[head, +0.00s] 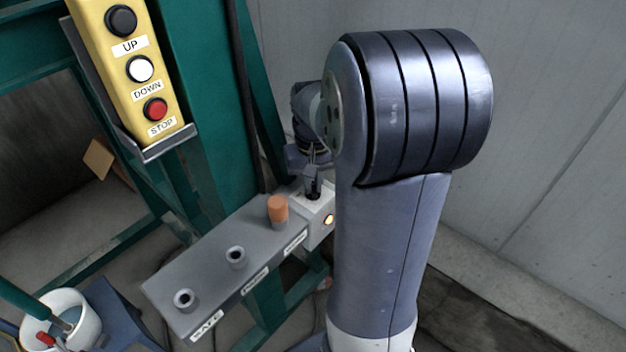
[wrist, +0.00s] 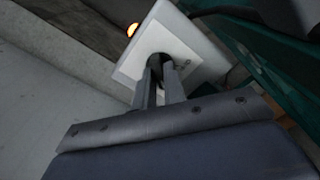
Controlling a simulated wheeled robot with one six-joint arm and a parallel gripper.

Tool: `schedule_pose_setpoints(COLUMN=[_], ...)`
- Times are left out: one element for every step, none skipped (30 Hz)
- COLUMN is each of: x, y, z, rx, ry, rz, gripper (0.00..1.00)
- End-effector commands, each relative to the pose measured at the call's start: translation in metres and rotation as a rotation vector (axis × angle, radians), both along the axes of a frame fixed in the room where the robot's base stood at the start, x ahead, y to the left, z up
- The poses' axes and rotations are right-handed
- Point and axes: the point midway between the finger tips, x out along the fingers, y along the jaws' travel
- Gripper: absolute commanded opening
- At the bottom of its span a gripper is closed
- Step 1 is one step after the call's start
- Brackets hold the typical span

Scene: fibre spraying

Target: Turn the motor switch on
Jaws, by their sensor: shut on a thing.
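The motor switch is a dark knob on a pale box (head: 320,228) at the right end of the grey shelf. An orange lamp (head: 329,219) glows on the box's front; it also shows in the wrist view (wrist: 132,30). My gripper (head: 313,186) points down at the top of the box. In the wrist view, my gripper (wrist: 162,72) has its two fingers shut on the dark knob (wrist: 155,61) at the middle of the white plate (wrist: 178,45). The fingers hide much of the knob, and its exact setting is hard to read.
A yellow button panel (head: 120,60) hangs at upper left. A white bucket (head: 75,322) stands at lower left. A pale wall (head: 560,120) is on the right.

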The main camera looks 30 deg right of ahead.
Motion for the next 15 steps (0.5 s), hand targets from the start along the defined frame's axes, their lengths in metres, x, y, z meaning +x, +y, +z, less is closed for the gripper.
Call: schedule_pose_setpoints(x=[-0.0001,0.0,0.0,0.0,0.0,0.0,0.0,0.0,0.0,0.0,0.0,0.0,0.0001,0.0001,0.0001], y=[0.0001,0.0001,0.0001,0.0001,0.0001,0.0001,0.0001,0.0001,0.0001,0.0001,0.0001,0.0001,0.0,0.0001,0.0], z=[0.0002,0.0001,0.0001,0.0,0.0,0.0,0.0,0.0,-0.0001,-0.0001,0.0,0.0,0.0,0.0,0.0], rx=[0.0,0.0,0.0,0.0,0.0,0.0,0.0,0.0,0.0,0.0,0.0,0.001,0.001,0.001,0.001], ry=[0.0,0.0,0.0,0.0,0.0,0.0,0.0,0.0,0.0,0.0,0.0,0.0,0.0,0.0,0.0], rz=[-0.006,-0.008,-0.01,-0.011,-0.012,-0.012,-0.012,-0.012,-0.012,-0.012,-0.012,-0.012,-0.012,-0.012,-0.012], gripper=[0.0,0.0,0.0,0.0,0.0,0.0,0.0,0.0,0.0,0.0,0.0,0.0,0.0,0.12,0.16])
